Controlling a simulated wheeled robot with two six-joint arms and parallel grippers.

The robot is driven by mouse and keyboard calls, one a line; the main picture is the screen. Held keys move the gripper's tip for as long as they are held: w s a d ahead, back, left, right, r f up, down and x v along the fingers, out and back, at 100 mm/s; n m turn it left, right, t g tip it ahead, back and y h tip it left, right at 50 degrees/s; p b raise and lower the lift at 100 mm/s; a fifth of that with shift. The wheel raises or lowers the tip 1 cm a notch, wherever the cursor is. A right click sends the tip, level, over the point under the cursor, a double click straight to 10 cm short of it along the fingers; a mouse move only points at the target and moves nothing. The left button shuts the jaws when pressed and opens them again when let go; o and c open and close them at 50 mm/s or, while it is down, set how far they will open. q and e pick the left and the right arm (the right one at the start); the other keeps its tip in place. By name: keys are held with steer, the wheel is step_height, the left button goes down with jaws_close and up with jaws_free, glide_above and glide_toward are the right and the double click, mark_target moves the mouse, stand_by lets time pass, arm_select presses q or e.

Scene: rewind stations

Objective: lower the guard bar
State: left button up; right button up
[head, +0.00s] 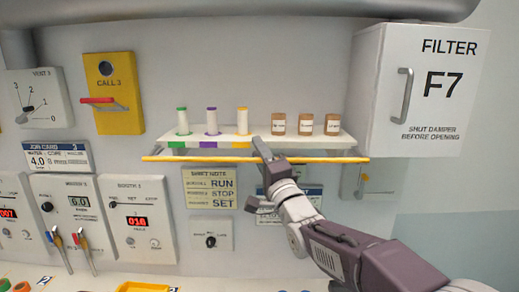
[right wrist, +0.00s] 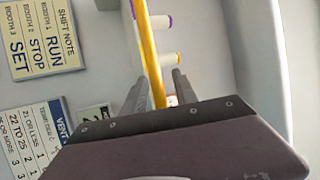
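The guard bar is a long, thin yellow bar (head: 200,159) running level across the front of the shelf (head: 345,142), just below its front edge. My right gripper (head: 259,142) reaches up from the lower right and overlaps the middle of the bar in the head view. In the right wrist view the bar (right wrist: 148,45) runs down between the two spread fingers of the gripper (right wrist: 159,76). The fingers stand apart on either side of it, with gaps showing, so the gripper looks open. My left gripper is not in view.
Several capped spools and brown jars (head: 305,124) stand on the shelf behind the bar. A white filter cabinet (head: 428,90) juts out at the right. A shift note (head: 210,188) hangs below the shelf. A yellow call box (head: 112,92) is at the left.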

jaws_close()
stand_by(1.3)
